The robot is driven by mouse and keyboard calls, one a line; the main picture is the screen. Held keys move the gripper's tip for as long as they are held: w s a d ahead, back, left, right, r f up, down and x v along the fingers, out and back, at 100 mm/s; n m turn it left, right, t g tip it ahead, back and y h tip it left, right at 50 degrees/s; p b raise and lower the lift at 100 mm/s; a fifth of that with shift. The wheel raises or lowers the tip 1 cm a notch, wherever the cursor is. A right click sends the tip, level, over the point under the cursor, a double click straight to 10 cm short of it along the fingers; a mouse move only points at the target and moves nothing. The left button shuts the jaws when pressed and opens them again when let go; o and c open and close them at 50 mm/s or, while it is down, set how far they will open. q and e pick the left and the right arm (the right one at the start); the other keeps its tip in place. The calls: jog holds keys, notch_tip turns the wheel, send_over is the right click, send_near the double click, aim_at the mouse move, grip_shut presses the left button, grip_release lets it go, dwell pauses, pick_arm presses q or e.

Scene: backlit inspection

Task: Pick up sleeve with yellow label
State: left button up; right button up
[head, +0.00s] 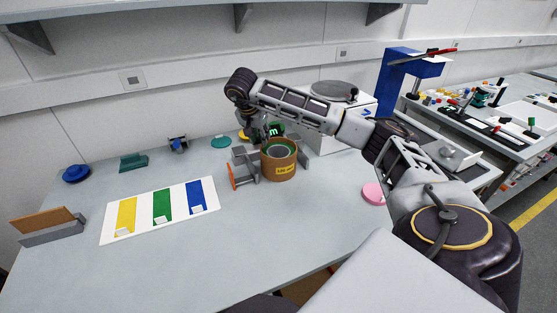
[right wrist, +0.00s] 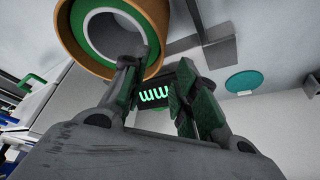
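The sleeve (head: 279,165) is a brown-orange cylinder with a yellow label on its front, standing upright on the grey bench. A green ring and a pale inner part show in its top opening. My right gripper (head: 270,133) is at the sleeve's back upper edge in the head view. In the right wrist view the sleeve (right wrist: 69,35) is at upper left. There my right gripper (right wrist: 160,75) has its fingers apart, with nothing held between them. One finger overlaps the sleeve's rim; I cannot tell whether it touches. My left gripper is not in view.
A grey holder with an orange plate (head: 236,178) stands close left of the sleeve. A board with yellow, green and blue strips (head: 142,217) lies further left. A pink disc (head: 374,193) is to the right. A dark display with green characters (right wrist: 154,95) is behind the fingers.

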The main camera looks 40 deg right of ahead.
jog(key=shift+x, duration=1.55)
jog(key=shift+c, duration=0.4)
grip_shut()
